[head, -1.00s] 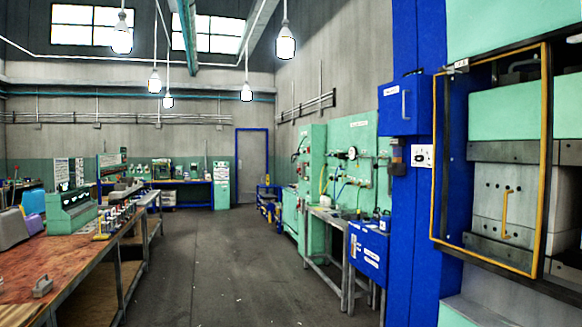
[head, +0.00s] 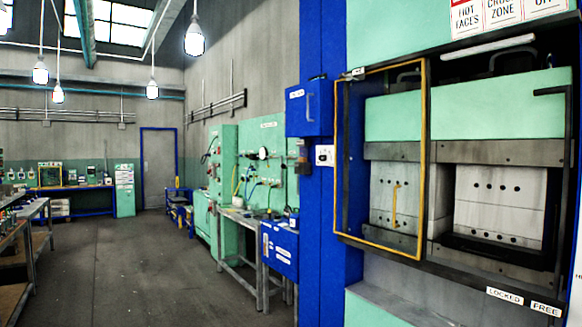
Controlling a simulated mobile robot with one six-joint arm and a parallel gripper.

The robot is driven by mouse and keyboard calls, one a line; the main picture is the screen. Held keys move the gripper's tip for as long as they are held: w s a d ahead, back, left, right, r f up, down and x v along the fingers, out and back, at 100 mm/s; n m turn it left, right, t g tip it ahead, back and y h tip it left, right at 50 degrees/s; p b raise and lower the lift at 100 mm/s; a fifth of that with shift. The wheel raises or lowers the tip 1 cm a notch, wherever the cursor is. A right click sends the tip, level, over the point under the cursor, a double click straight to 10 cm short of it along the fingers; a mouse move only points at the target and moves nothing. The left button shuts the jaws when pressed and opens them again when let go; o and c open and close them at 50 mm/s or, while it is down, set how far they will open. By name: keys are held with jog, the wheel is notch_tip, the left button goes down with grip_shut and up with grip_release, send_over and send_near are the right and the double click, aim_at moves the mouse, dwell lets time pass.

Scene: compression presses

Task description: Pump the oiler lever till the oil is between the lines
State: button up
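A small dark unit with a clear, brownish body (head: 303,158) is mounted on the blue press column, below a blue box. It may be the oiler, but I cannot make out a lever, an oil level or lines on it at this distance. My gripper is not in view.
The press (head: 465,105) fills the right side, with a yellow-framed guard (head: 423,160) at its front. A blue box (head: 309,108) and a white plate (head: 325,155) are on its column. A blue cabinet (head: 280,249) stands beside it. The dark floor (head: 140,265) is clear through the middle.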

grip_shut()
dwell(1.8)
